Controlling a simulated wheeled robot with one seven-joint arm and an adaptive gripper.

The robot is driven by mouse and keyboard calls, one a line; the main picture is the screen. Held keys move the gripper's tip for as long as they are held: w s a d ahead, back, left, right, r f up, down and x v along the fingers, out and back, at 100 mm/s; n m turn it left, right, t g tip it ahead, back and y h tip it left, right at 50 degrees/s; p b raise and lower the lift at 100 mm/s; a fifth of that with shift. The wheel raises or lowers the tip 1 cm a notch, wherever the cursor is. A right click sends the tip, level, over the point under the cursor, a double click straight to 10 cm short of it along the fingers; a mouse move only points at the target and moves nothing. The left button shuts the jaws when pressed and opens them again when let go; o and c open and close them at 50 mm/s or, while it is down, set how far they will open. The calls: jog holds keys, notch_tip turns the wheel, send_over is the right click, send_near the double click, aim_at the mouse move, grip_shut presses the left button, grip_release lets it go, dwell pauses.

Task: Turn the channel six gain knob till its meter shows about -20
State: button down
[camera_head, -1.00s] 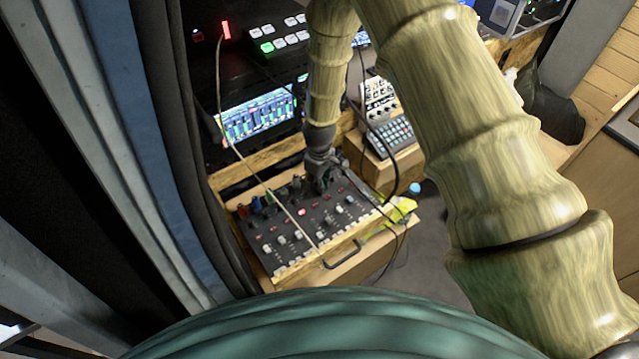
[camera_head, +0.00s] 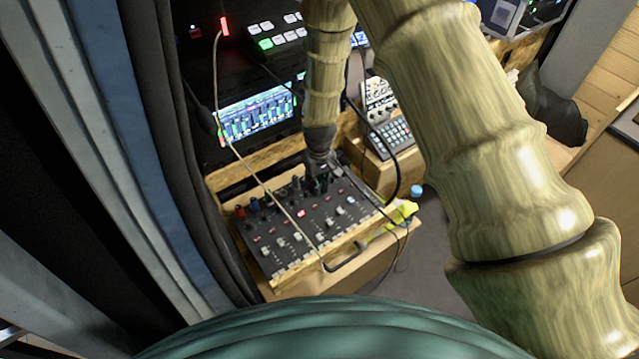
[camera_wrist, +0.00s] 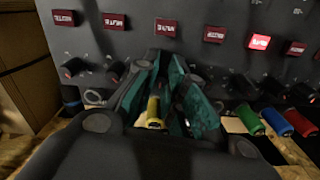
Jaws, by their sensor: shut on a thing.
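The mixer (camera_head: 330,232) is a dark panel in a wooden frame, with rows of knobs and small red buttons. My gripper (camera_head: 321,184) reaches down onto its back part. In the wrist view my gripper (camera_wrist: 163,68) is shut on a knob below a dark red button; the fingertips hide most of the knob. A yellow cylinder (camera_wrist: 153,112) shows through the gap between the green-padded fingers. I cannot read the channel number. The meter screen (camera_head: 258,117) stands behind the mixer and shows several green bars on blue; its values are too small to read.
One red button (camera_wrist: 260,42) is lit. Green (camera_wrist: 249,119), blue (camera_wrist: 276,122) and red (camera_wrist: 301,122) cylinders stand close by my fingers. A tan cable (camera_head: 240,160) hangs across the mixer.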

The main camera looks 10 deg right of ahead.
jog(key=c, duration=1.7)
grip_release()
notch_tip(320, 180, up, 12)
